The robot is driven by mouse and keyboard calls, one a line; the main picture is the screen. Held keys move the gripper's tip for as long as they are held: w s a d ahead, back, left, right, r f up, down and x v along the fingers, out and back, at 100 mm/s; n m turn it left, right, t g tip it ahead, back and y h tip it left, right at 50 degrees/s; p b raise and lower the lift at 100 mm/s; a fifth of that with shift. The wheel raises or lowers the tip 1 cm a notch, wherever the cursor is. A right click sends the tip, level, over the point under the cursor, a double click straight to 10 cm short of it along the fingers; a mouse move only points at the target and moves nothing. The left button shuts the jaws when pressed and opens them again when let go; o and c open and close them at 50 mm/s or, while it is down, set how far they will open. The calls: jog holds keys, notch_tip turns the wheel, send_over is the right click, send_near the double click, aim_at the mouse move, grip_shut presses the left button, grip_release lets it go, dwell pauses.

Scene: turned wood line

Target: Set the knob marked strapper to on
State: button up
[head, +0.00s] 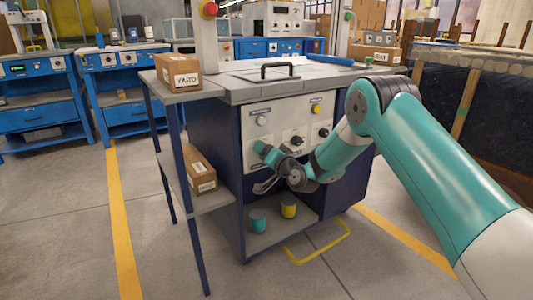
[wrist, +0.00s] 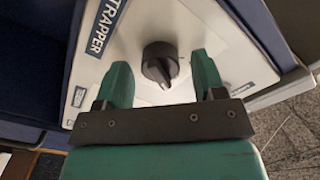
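In the wrist view a black rotary knob (wrist: 158,72) sits on a white panel beside a dark label reading "TRAPPER" (wrist: 102,27), its first letter cut off. My gripper (wrist: 160,64) is open, with its two teal fingers apart and the knob between and beyond their tips. I see no finger touching the knob. In the head view the white control panel (head: 284,112) is on the front of a dark blue cabinet, and my arm covers its lower part. The knob's setting is hard to read.
The panel also carries a black knob (head: 323,132) and a yellow button (head: 316,108). A box marked YARD (head: 178,73) stands on the side shelf. A teal cup (head: 257,220) and a yellow cup (head: 288,208) stand on the lower shelf.

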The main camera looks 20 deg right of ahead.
jog(key=b+v, duration=0.9)
jog(key=v, duration=0.8)
jog(key=shift+s, duration=0.2)
jog(key=shift+r, duration=0.1)
